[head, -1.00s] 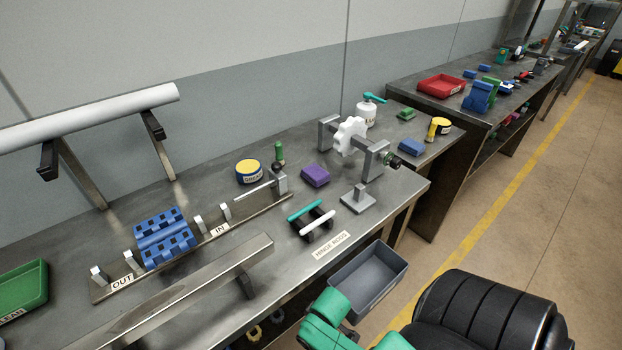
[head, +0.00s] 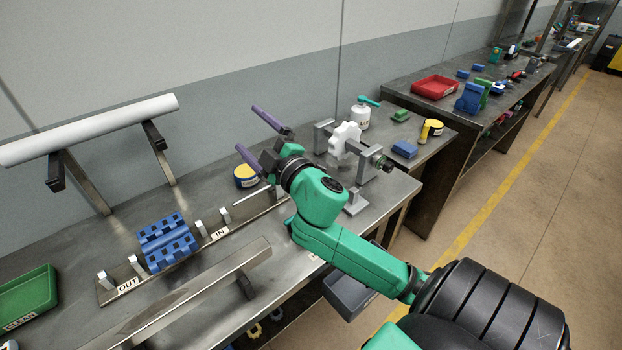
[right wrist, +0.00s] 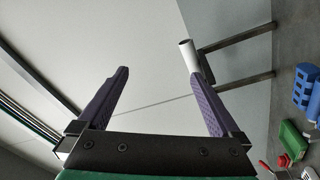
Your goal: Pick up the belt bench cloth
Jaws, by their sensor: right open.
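My right gripper (head: 249,130) is raised over the bench (head: 80,225), its two purple fingers spread and pointing up and to the left. In the right wrist view the fingers (right wrist: 158,75) are apart with only the wall between them. The purple folded cloth-like block seen earlier on the bench is hidden behind my right gripper and arm. A blue block-like pad (head: 404,149) lies at the bench's far right end; I cannot tell which of them is the belt bench cloth. My left gripper is not in view.
A yellow-topped round tin (head: 246,176) stands close below the right gripper. A white roll (head: 90,130) is on brackets at left.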

